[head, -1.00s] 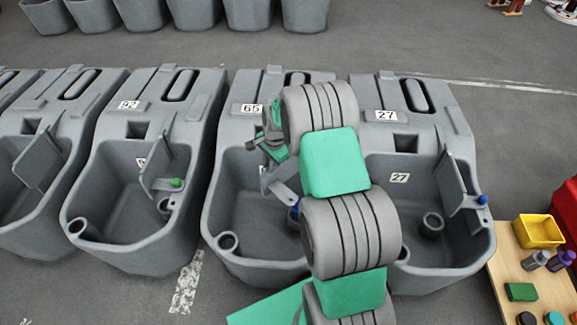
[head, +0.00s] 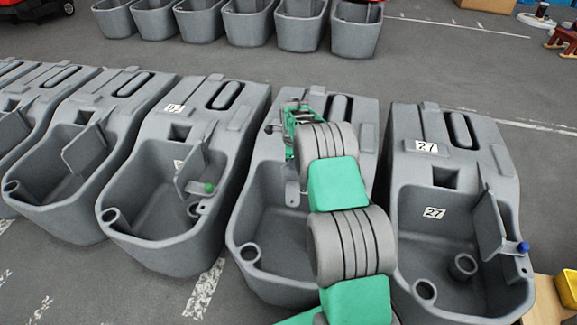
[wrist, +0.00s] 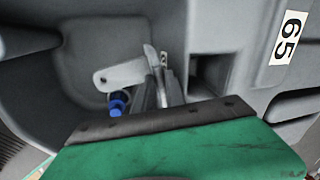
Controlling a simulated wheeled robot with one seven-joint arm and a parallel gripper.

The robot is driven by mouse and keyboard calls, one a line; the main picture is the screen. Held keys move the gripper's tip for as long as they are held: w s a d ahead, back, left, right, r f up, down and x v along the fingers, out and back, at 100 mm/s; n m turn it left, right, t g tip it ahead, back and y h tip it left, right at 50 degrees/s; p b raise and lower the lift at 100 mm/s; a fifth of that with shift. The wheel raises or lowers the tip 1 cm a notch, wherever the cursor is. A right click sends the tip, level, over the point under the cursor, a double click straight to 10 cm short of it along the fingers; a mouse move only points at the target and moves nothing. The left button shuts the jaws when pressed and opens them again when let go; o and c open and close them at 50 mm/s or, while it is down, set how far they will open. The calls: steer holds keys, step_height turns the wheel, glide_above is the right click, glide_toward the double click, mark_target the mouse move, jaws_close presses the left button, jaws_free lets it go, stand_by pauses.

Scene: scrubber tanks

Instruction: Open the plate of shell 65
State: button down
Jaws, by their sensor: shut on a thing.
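Shell 65 (head: 262,215) is the grey tank under my arm in the head view. Its number label (wrist: 289,38) shows at upper right in the wrist view and is hidden in the head view. My gripper (wrist: 160,92) is shut on the grey plate, whose light grey tab with holes (wrist: 122,75) sticks out left of the fingers. The tab also shows below my gripper in the head view (head: 292,192). Most of the plate is hidden behind the fingers and my arm. A blue knob (wrist: 117,104) sits just below the tab, apart from the fingers.
Tank 27 (head: 408,190) stands close on the right, its plate (head: 488,222) raised by a blue knob. Tank 92 (head: 150,225) stands on the left with a green knob. A row of tanks (head: 250,28) stands behind, across open floor.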

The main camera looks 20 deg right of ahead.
steer(key=shift+d, duration=0.15)
steer(key=c, duration=1.7)
jaws_free()
steer(key=shift+d, duration=0.1)
steer(key=o, duration=0.3)
steer(key=shift+a, duration=0.2)
steer(key=r, duration=0.2)
steer(key=s+r+p, duration=0.1)
steer(key=r, duration=0.2)
steer(key=r+p, duration=0.1)
steer(key=r, duration=0.1)
steer(key=shift+s+a+r, duration=0.25)
steer(key=shift+a+r, duration=0.05)
